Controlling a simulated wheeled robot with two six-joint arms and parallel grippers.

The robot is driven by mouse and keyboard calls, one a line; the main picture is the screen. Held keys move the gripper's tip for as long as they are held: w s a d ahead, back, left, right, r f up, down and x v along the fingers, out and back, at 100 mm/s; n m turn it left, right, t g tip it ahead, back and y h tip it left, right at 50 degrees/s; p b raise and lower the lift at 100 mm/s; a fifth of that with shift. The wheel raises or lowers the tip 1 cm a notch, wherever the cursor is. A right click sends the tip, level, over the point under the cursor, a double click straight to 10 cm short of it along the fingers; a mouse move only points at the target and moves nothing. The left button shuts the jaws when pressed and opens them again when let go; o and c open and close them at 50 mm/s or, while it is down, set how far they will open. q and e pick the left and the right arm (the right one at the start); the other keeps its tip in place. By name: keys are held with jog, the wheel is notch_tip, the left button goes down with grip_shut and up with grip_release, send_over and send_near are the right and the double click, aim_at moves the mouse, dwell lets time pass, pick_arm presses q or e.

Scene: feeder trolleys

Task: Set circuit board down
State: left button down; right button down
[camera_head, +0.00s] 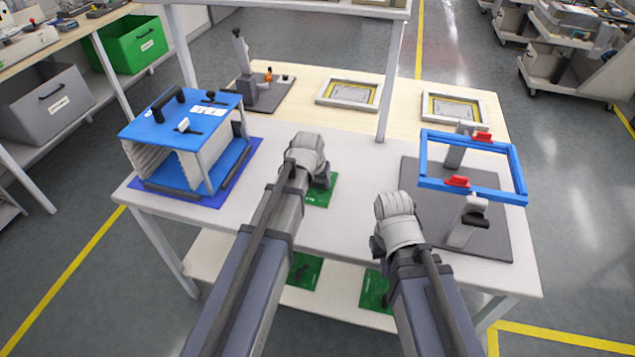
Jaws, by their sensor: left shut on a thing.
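A green circuit board (321,193) shows at the middle of the white table top, partly hidden by my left arm. My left gripper (319,181) is shut on this board; the wrist hides the fingertips, and I cannot tell whether the board touches the table. My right gripper (378,250) is at the table's front edge, right of centre, and its fingers are mostly hidden by its wrist. Two more green boards, one at left (304,272) and one at right (374,291), show lower down on the shelf under the table, partly covered by my arms.
A blue-topped rack (183,114) stands on a blue mat (154,188) at the table's left. A blue frame (470,188) sits in a clamp stand on a grey mat (420,172) at right. Two framed panels (350,93) (459,107) lie at the back. White table between is bare.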

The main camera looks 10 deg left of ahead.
pick_arm(q)
jog(key=shift+c, duration=0.6)
grip_release()
jog(key=p+v, duration=1.2)
jog(key=s+d+m+g, duration=0.1)
jog(key=s+d+g, duration=0.1)
jog(key=s+d, duration=0.3)
jog(key=s+d+f+m+g+y, duration=0.1)
jog(key=s+d, duration=0.4)
jog(key=s, duration=0.8)
jog(key=shift+s+d+m+g+y, duration=0.35)
jog(key=shift+m+g, duration=0.35)
jog(key=shift+g, duration=0.3)
jog(key=shift+w+f, duration=0.1)
